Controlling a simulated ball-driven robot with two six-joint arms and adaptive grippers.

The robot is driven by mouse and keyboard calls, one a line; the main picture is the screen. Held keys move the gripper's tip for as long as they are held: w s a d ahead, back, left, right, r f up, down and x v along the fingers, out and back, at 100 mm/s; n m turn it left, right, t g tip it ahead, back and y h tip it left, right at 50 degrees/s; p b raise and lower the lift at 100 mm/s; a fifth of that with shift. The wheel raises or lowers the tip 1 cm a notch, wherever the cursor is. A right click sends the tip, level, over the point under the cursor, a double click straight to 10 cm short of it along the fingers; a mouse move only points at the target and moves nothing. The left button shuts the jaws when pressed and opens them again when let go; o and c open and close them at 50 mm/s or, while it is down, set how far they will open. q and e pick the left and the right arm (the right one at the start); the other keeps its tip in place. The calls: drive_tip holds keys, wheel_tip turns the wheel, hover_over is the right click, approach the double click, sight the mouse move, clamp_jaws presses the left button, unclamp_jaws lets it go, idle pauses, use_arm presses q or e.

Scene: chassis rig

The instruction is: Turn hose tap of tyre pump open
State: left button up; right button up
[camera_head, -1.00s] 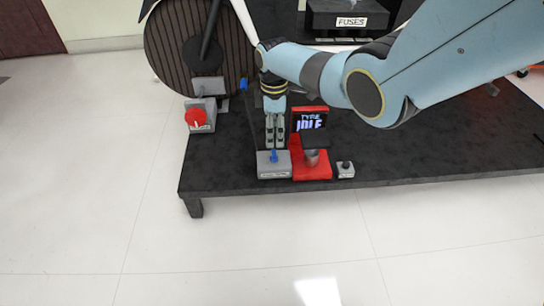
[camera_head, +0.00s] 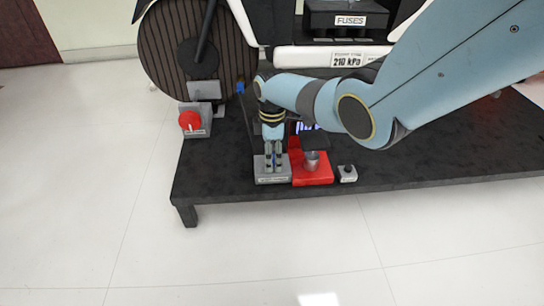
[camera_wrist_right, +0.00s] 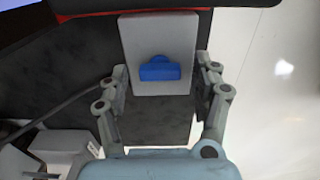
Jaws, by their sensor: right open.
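The tyre pump is the red unit (camera_head: 318,180) on the black platform, its screen now mostly behind my arm. Beside its left side stands a grey box (camera_head: 259,180) with a label on its front. The blue tap is hidden by my right gripper (camera_head: 274,164) in the head view. In the right wrist view the blue tap (camera_wrist_right: 160,71) sits on the grey box's face (camera_wrist_right: 160,30). My right gripper (camera_wrist_right: 161,78) is open, with one finger on each side of the tap and a visible gap to it. My left gripper is not in view.
A grey box with a red knob (camera_head: 189,121) stands to the left near the wheel (camera_head: 170,60). A small grey box with a black button (camera_head: 348,176) is right of the pump. The platform's front edge (camera_head: 300,197) is close; floor lies beyond.

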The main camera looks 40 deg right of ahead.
drive_tip(key=c, duration=1.2)
drive_tip(key=shift+o, duration=0.2)
